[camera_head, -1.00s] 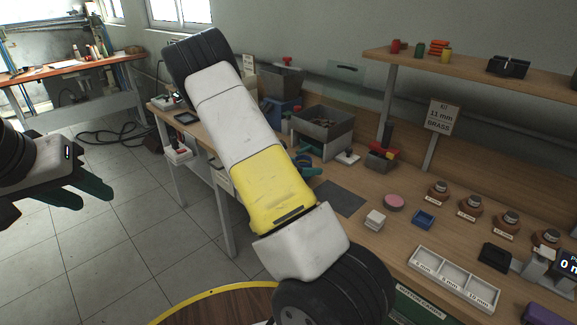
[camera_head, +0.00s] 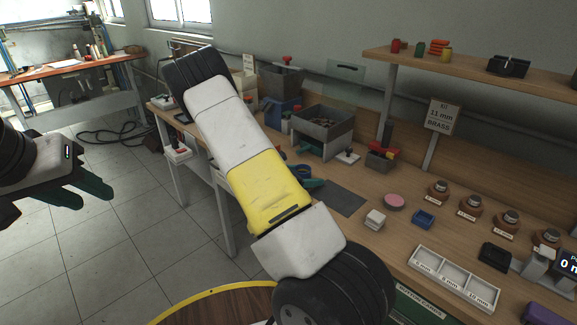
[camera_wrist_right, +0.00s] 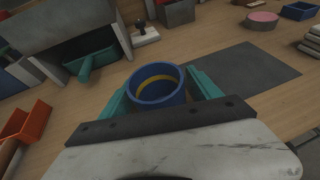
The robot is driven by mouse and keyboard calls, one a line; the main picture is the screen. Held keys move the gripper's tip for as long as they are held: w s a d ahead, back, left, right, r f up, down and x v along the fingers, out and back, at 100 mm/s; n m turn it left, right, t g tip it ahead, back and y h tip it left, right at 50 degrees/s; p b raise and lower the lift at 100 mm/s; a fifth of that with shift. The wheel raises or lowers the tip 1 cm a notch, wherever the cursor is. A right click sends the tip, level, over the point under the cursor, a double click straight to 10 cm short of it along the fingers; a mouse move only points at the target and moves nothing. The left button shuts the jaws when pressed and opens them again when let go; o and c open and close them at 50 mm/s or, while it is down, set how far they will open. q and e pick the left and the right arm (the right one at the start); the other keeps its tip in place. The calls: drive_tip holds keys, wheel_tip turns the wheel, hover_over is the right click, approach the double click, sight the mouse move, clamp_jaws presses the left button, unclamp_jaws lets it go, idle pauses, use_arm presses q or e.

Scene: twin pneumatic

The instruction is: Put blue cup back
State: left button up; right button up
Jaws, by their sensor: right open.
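The blue cup (camera_wrist_right: 157,85), with a yellow band inside, stands upright on the wooden bench in the right wrist view. My right gripper (camera_wrist_right: 158,88) is open, with one teal finger on each side of the cup; I cannot tell whether they touch it. In the head view a bit of the blue cup (camera_head: 303,171) and a teal fingertip show beside my right arm, which hides the rest. My left gripper (camera_head: 94,197) hangs over the floor at the left, its teal fingers apart and empty.
A dark grey mat (camera_wrist_right: 245,70) lies on the bench right of the cup. A pink disc (camera_head: 394,201) and small blue tray (camera_head: 423,218) lie further right.

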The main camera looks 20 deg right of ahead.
drive_tip(key=shift+a+r, duration=0.1)
drive_tip(key=shift+r, duration=0.1)
drive_tip(key=v, duration=1.1)
drive_tip(key=shift+a, duration=0.15)
drive_tip(key=s+a+r+m+t+y, duration=0.1)
drive_tip(key=s+a+r+m+y, duration=0.3)
drive_tip(key=s+r, duration=0.4)
drive_tip(key=s+a+r+m+t+y, duration=0.1)
drive_tip(key=s+a+r+m+y, duration=0.3)
drive_tip(key=s+r+m+y, duration=0.2)
drive_tip(key=s+a+r+m+t+y, duration=0.1)
drive_tip(key=s+a+r+m+y, duration=0.3)
drive_tip(key=s+r+m, duration=0.5)
drive_tip(key=shift+s+a+r+m+t+y, duration=0.35)
drive_tip(key=shift+r+y, duration=0.2)
drive_tip(key=shift+y, duration=0.35)
